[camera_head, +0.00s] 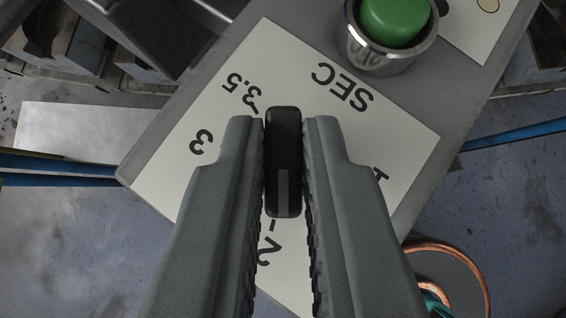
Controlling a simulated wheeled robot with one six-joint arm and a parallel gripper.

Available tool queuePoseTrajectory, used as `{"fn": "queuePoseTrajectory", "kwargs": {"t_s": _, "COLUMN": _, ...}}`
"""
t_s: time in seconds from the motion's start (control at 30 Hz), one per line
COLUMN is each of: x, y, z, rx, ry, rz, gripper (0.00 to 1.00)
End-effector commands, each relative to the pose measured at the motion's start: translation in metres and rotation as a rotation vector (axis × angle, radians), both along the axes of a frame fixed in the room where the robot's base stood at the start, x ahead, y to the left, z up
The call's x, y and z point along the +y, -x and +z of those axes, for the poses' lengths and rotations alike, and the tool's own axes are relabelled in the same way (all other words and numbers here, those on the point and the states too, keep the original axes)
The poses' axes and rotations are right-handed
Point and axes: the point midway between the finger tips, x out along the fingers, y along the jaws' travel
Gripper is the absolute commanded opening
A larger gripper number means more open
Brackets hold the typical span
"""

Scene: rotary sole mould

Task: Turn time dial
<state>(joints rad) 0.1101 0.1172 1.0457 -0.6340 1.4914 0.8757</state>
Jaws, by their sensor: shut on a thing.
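The time dial (284,150) is a dark, narrow knob with a grey pointer stripe on its lower end. It stands on a white label plate (385,125) marked SEC, with the numbers 3.5, 3 and 2 showing. The stripe points down in the picture, toward the mark by the 2. My gripper (284,150) has its two ribbed grey fingers on either side of the knob and is shut on it. The fingers hide the rest of the scale on the left and right.
A green push button (394,20) in a shiny metal collar stands on the same grey box (415,215), just above and right of the dial. A copper-coloured ring (450,265) lies lower right. Blue bars (60,168) run behind the box at left and right.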

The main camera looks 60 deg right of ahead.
Motion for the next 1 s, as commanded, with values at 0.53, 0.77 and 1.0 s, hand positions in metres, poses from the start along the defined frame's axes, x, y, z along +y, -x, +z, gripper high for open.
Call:
{"fn": "queuePoseTrajectory", "kwargs": {"t_s": 0.53, "x": 0.0012, "y": -0.0066, "z": -0.0010, "rx": 0.001, "ry": -0.001, "rz": -0.453, "gripper": 0.00}}
{"fn": "queuePoseTrajectory", "kwargs": {"t_s": 0.77, "x": 0.0011, "y": -0.0069, "z": -0.0006, "rx": 0.000, "ry": -0.001, "rz": -0.555, "gripper": 0.00}}
{"fn": "queuePoseTrajectory", "kwargs": {"t_s": 1.0, "x": 0.0010, "y": -0.0069, "z": -0.0006, "rx": 0.001, "ry": -0.002, "rz": -0.598, "gripper": 0.00}}
